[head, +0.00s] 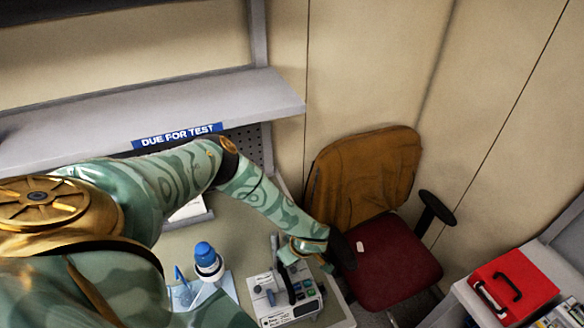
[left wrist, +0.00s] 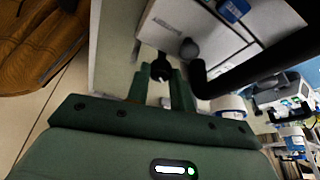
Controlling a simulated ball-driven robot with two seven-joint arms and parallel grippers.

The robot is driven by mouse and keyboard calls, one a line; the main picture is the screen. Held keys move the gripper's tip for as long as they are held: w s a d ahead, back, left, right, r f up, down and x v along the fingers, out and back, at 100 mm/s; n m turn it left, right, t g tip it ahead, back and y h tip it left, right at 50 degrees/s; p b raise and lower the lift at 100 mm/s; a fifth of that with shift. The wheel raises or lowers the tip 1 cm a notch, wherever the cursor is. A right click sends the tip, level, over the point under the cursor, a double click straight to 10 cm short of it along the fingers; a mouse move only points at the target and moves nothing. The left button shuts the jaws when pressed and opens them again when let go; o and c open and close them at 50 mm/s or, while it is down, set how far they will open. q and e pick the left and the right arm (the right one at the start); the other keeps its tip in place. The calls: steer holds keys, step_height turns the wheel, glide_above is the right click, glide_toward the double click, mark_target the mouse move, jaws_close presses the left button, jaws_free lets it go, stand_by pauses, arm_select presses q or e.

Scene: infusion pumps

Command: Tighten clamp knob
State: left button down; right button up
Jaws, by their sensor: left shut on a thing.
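The infusion pump (head: 292,312) is a pale box with a black handle (head: 284,277) and small buttons, standing on the worktop at the bottom of the head view. Its white casing (left wrist: 215,42) and thick black handle (left wrist: 262,62) also show in the left wrist view. The black clamp knob (left wrist: 160,67) sits at the pump's side, between my green fingertips. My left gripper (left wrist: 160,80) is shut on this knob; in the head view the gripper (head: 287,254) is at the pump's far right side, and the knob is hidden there. My right gripper is not in view.
A blue-capped white bottle (head: 206,262) stands left of the pump. A chair (head: 390,262) is just beyond the worktop's right edge. A red case (head: 512,284) lies on a white surface at right. A shelf (head: 90,112) overhangs the worktop behind my arm.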

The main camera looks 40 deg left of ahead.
arm_select(q)
steer(key=shift+m, duration=0.3)
steer(key=c, duration=1.2)
jaws_free()
